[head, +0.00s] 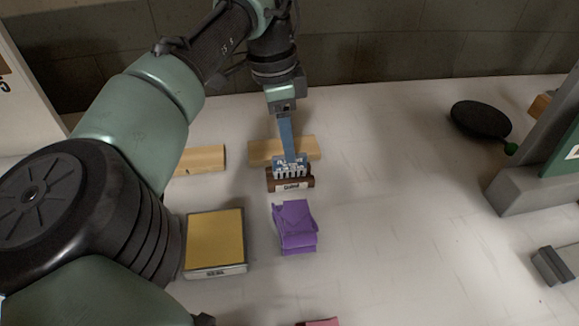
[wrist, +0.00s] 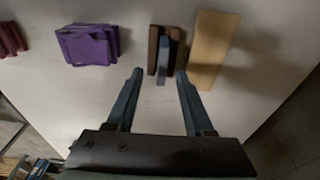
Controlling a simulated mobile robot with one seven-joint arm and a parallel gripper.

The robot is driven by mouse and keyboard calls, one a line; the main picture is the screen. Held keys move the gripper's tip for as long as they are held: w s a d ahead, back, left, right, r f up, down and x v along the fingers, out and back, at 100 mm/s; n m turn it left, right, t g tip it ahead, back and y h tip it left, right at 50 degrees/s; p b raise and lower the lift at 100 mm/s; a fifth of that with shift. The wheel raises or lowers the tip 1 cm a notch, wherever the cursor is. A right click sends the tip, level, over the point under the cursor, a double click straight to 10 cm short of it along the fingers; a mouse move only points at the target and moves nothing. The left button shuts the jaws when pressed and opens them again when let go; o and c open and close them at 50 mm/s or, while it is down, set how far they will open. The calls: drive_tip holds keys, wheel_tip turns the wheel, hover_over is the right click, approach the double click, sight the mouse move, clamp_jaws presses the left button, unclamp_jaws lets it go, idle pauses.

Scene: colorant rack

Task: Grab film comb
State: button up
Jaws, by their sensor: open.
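The film comb (head: 291,168) appears as a small blue-grey piece with pale teeth, at a dark brown block (head: 290,185) with a pale label, mid-table. In the wrist view the comb (wrist: 163,62) shows as a narrow grey-blue strip between dark brown strips of the block (wrist: 153,50). My gripper (wrist: 159,74) is open and empty, its two blue fingers pointing toward the comb, one tip to each side of its near end. In the head view my gripper (head: 289,155) reaches down to the comb and partly covers it; contact cannot be told.
A wooden block (head: 262,152) lies just behind the comb, with another (head: 200,160) to its left. A purple folded item (head: 295,226) and a yellow-topped box (head: 215,240) lie nearer. A dark pan (head: 480,120) is far right. The table right of the comb is clear.

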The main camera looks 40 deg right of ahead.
sight(290, 168)
drive_tip(key=f, duration=0.5)
drive_tip(key=shift+d, duration=0.35)
drive_tip(key=shift+c, duration=0.3)
clamp_jaws()
drive_tip(key=shift+r, duration=0.1)
